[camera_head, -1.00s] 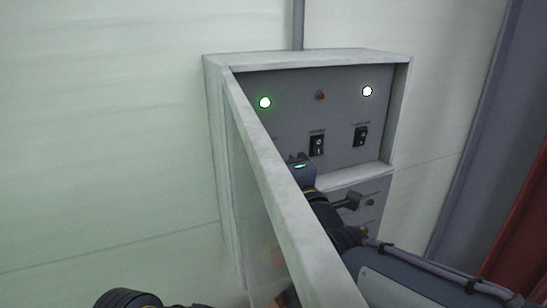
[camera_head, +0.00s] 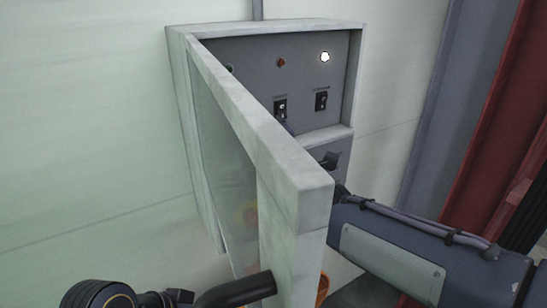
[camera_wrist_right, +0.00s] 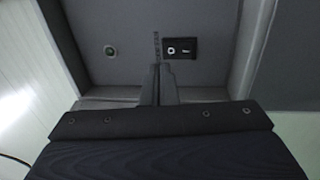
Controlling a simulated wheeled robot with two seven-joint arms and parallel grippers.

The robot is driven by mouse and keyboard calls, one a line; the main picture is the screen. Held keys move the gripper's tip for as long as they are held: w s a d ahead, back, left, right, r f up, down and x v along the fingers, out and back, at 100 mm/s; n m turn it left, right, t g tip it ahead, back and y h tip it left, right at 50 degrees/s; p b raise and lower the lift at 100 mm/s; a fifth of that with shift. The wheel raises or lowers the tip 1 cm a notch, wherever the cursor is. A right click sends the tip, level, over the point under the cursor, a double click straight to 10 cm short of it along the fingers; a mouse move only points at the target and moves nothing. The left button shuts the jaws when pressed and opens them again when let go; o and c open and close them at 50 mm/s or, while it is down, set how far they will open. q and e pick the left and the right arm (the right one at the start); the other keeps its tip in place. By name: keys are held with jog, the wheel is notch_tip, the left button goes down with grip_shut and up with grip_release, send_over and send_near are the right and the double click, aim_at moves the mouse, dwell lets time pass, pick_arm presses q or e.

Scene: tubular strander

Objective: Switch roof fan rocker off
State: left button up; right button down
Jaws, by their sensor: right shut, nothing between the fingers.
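An open wall box (camera_head: 180,95) holds a grey panel with a left rocker (camera_head: 281,108) and a right rocker (camera_head: 321,100), both black; I cannot read their labels. One rocker shows close up in the right wrist view (camera_wrist_right: 180,48), turned sideways. My right gripper (camera_wrist_right: 157,70) is shut and empty, its tips just beside that rocker; I cannot tell if they touch. In the head view the open door hides most of this gripper. A lamp (camera_wrist_right: 110,51) in the wrist view looks dull green and unlit. My left gripper is not clearly in view.
The box's thick door (camera_head: 262,150) stands open toward me, beside my right arm. A white lamp (camera_head: 324,57) is lit; a red-orange lamp (camera_head: 281,62) looks dim. Another lamp (camera_head: 230,68) is partly covered by the door edge. A red structure (camera_head: 485,120) stands at the right.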

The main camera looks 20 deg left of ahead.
jog(key=s+d+r+b, duration=0.1)
jog(key=s+d, duration=0.5)
jog(key=d, duration=0.1)
jog(key=shift+s+r, duration=0.1)
jog(key=shift+r, duration=0.05)
jog(key=shift+d, duration=0.1)
jog(key=w+d+f+m+g+h, duration=0.1)
jog(key=d+f+m+h, duration=0.2)
jog(key=d+f+m, duration=0.45)
jog(key=w+d+f+m+g+h, duration=0.15)
jog(key=d+f+m, duration=0.25)
jog(key=d, duration=0.7)
jog(key=s+d+f+m+g+h, duration=0.5)
jog(key=s+d+f+m, duration=0.9)
jog(key=s+f+m, duration=0.3)
jog(key=shift+s+d+f+m+h, duration=0.25)
jog(key=shift+d+f+m+h, duration=0.15)
jog(key=shift+f+h, duration=0.2)
